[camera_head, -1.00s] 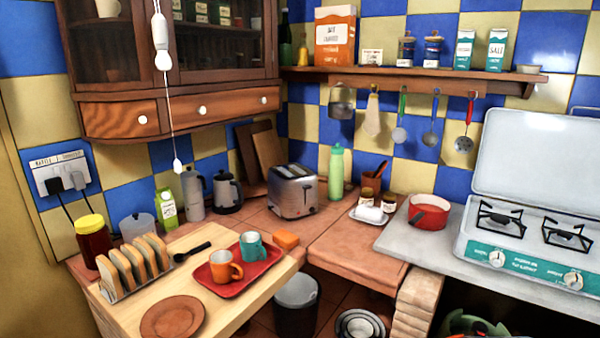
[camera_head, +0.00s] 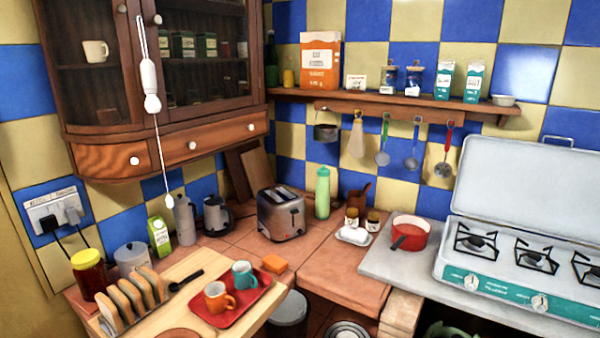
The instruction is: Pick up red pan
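The red pan (camera_head: 410,231) sits upright on the grey counter (camera_head: 378,262), just left of the camping stove. It is small and round with a pale inside, and its dark handle points toward the lower left. Nothing covers it. My gripper is not in view.
A white stove (camera_head: 520,262) with its lid up stands right of the pan. A white butter dish (camera_head: 353,235) and two small jars are close on its left. A shelf (camera_head: 400,103) with hanging utensils runs above. A toaster (camera_head: 281,213) and a red tray (camera_head: 232,309) are further left.

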